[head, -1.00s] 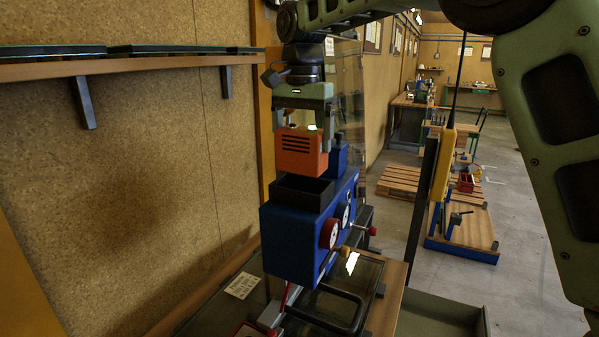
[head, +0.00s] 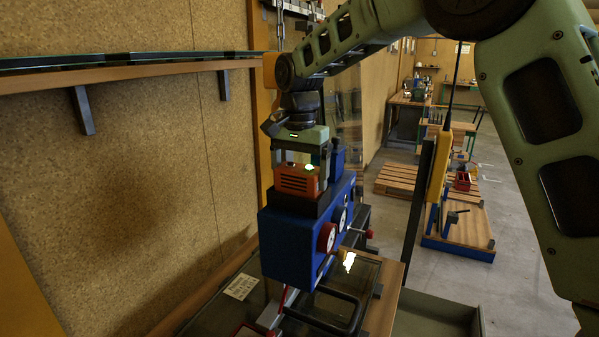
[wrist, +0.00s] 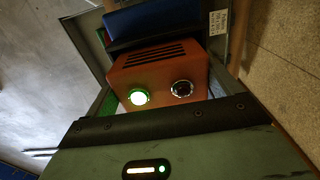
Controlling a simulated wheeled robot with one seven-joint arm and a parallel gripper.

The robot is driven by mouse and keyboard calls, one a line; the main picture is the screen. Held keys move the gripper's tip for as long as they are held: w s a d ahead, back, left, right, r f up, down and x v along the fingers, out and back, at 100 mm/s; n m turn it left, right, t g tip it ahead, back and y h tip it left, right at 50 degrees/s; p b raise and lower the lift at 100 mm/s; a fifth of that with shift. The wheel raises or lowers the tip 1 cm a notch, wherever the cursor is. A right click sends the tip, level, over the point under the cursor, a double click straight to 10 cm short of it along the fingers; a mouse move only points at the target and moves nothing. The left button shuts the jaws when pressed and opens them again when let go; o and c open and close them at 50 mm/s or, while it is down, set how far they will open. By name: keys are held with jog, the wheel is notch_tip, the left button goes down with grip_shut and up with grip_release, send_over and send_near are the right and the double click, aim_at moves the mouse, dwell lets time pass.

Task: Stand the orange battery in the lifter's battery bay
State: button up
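The orange battery (head: 297,180) is upright between the fingers of my gripper (head: 302,168). Its lower part is hidden behind the near wall of the black battery bay (head: 290,203), on top of the blue lifter (head: 290,243). I cannot see whether it touches the bay floor. In the wrist view the battery (wrist: 160,75) shows dark slots, a lit green button and a dark round knob. The fingers close on its two sides.
A blue block (head: 337,162) stands on the lifter just behind the bay. Red knobs (head: 327,237) stick out of the lifter's right side. A wooden shelf with glass (head: 140,66) runs along the left wall. A yellow pendant (head: 439,165) hangs at right.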

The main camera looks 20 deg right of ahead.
jog(key=shift+o, duration=0.7)
jog(key=shift+r, duration=0.6)
notch_tip(320, 180, up, 11)
jog(key=b, duration=0.2)
jog(key=s+a+f+n, duration=0.3)
jog(key=s+f+n, duration=0.15)
jog(key=s, duration=0.35)
jog(key=s+a+f+n+y, duration=0.1)
jog(key=s+a+f+n, duration=0.25)
jog(key=s+f, duration=0.4)
jog(key=s+a+f+n, duration=0.3)
jog(key=s+f+n, duration=0.15)
jog(key=s, duration=0.55)
jog(key=s+d+f+n, duration=0.3)
jog(key=s+f, duration=0.3)
jog(key=s, duration=0.3)
jog(key=shift+s+n, duration=0.3)
jog(key=shift+n, duration=0.35)
